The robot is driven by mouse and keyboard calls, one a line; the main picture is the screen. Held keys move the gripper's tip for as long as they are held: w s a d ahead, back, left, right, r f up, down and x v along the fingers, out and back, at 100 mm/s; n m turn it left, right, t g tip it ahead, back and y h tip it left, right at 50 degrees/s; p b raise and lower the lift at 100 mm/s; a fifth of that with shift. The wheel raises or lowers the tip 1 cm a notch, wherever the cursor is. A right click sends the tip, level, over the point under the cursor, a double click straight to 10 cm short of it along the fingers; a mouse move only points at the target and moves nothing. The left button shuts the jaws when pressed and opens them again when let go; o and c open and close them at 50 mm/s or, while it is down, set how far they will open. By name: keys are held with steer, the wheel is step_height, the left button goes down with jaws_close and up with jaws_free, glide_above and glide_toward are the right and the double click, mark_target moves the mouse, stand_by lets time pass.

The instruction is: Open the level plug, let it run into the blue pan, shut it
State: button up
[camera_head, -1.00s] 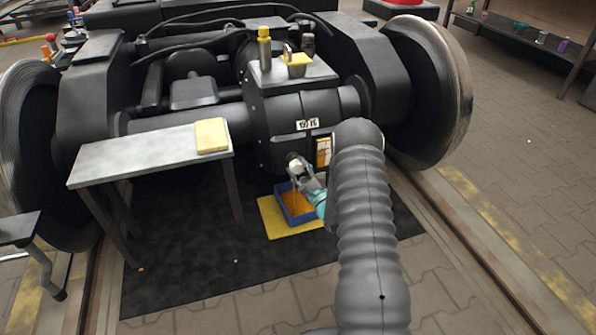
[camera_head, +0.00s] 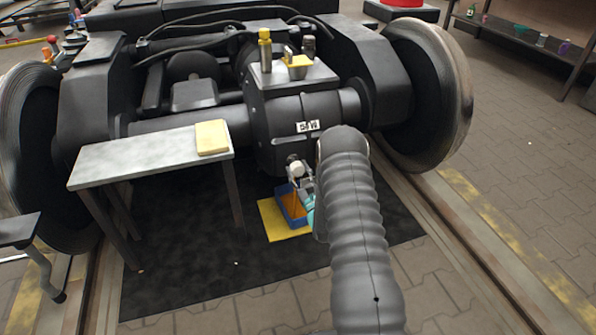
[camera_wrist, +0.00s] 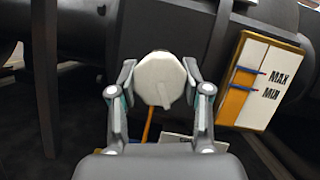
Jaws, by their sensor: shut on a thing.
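The level plug (camera_wrist: 160,80) is a white, many-sided knob with a raised pointer on its face, set low on the dark gear housing (camera_head: 293,120). My gripper (camera_wrist: 162,82) is shut on it, one finger at each side; in the head view my gripper (camera_head: 299,175) is partly hidden by my arm. An orange stream (camera_wrist: 148,126) runs down below the plug. The blue pan (camera_head: 282,204) stands beneath, with orange inside it. The level gauge (camera_wrist: 262,85), marked MAX and MIN, shows an orange column reaching about the MAX mark.
The pan stands on a yellow mat (camera_head: 273,226) on a black floor sheet (camera_head: 200,270). A grey bench (camera_head: 130,155) with a yellow pad (camera_head: 212,137) is at left. Wheels (camera_head: 440,95) flank the housing.

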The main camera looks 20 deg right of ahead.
steer(key=o, duration=1.2)
steer(key=shift+c, duration=0.2)
steer(key=shift+s+f, duration=0.1)
steer(key=shift+s, duration=0.05)
steer(key=v, duration=0.7)
steer(key=shift+s, duration=0.1)
